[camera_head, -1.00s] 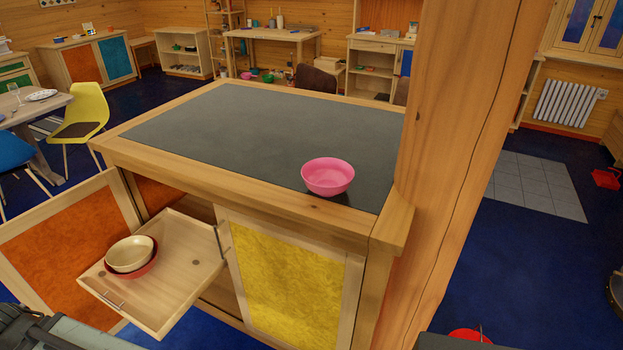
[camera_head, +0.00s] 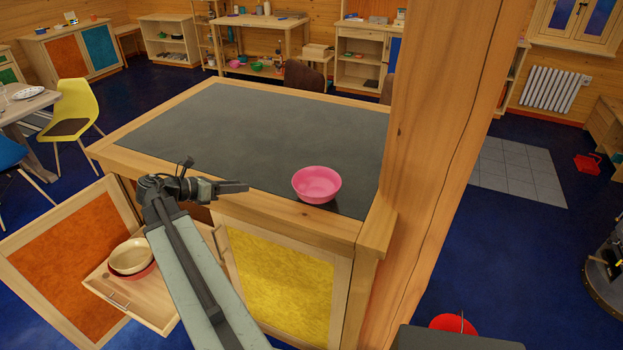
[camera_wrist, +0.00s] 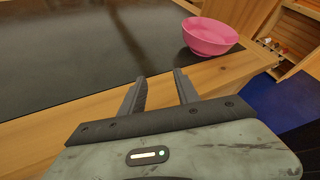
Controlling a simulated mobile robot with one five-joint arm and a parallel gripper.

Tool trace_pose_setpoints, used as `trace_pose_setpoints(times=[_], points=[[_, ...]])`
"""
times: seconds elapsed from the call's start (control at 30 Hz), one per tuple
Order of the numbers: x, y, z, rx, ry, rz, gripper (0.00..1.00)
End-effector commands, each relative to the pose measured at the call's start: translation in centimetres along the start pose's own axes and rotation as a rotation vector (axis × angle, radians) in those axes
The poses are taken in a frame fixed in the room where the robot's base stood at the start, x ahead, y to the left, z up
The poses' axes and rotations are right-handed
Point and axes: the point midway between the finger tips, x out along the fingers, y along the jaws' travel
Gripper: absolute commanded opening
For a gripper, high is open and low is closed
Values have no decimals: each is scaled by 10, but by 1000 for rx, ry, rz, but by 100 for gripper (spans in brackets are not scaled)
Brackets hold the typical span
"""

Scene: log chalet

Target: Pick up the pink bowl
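The pink bowl (camera_head: 317,184) stands upright on the dark counter top, near its front right corner. It also shows in the wrist view (camera_wrist: 210,36), at the upper right, ahead and to the right of the fingers. My gripper (camera_head: 246,186) is over the counter's front edge, left of the bowl and apart from it. In the wrist view my gripper (camera_wrist: 160,84) has its two fingers spread with nothing between them.
A wooden post (camera_head: 437,150) rises just right of the bowl. The dark counter top (camera_head: 240,125) is otherwise clear. Below, a pulled-out drawer (camera_head: 160,300) holds a beige bowl (camera_head: 131,257) on a red bowl (camera_head: 145,273). An orange cabinet door (camera_head: 62,255) stands open at left.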

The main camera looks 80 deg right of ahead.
Motion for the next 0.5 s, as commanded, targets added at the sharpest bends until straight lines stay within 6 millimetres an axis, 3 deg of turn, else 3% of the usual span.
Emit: trace_pose_setpoints(times=[0.03,0.2,0.5], points=[[18,-17,20,17,7,-42,38],[64,-54,49,49,15,-138,38],[91,-66,50,58,19,-166,38]])
